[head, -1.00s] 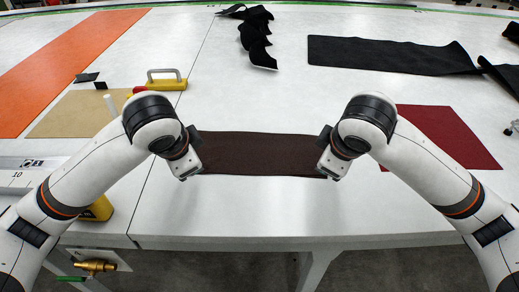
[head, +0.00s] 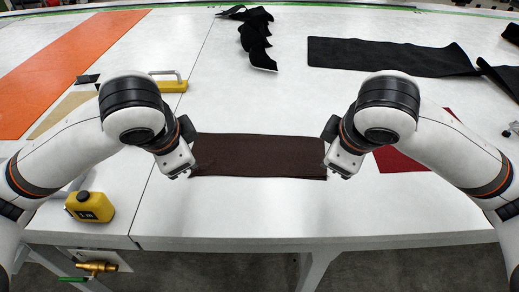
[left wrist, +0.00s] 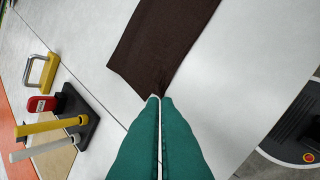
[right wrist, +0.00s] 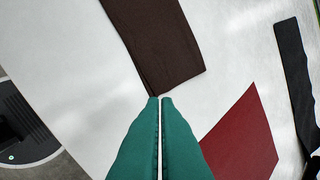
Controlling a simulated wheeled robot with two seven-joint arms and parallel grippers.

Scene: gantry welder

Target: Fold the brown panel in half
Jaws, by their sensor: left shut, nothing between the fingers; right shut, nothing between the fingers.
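The brown panel (head: 258,156) lies on the white table as a long, narrow, flat strip between my two grippers. It also shows in the left wrist view (left wrist: 160,45) and in the right wrist view (right wrist: 158,42). My left gripper (head: 188,172) is shut and empty at the panel's left end, its fingertips by the near left corner. My right gripper (head: 330,172) is shut and empty at the right end, its fingertips by the near right corner. I cannot tell whether the tips touch the cloth. The panel's far edge looks straight in the head view.
A red panel (head: 400,160) lies right, partly behind my right arm. A tan panel (head: 62,114), an orange strip (head: 70,65) and a yellow-handled tool (head: 170,84) lie left. A yellow tape measure (head: 90,207) sits near left. Black cloths (head: 390,56) lie behind. The table in front is clear.

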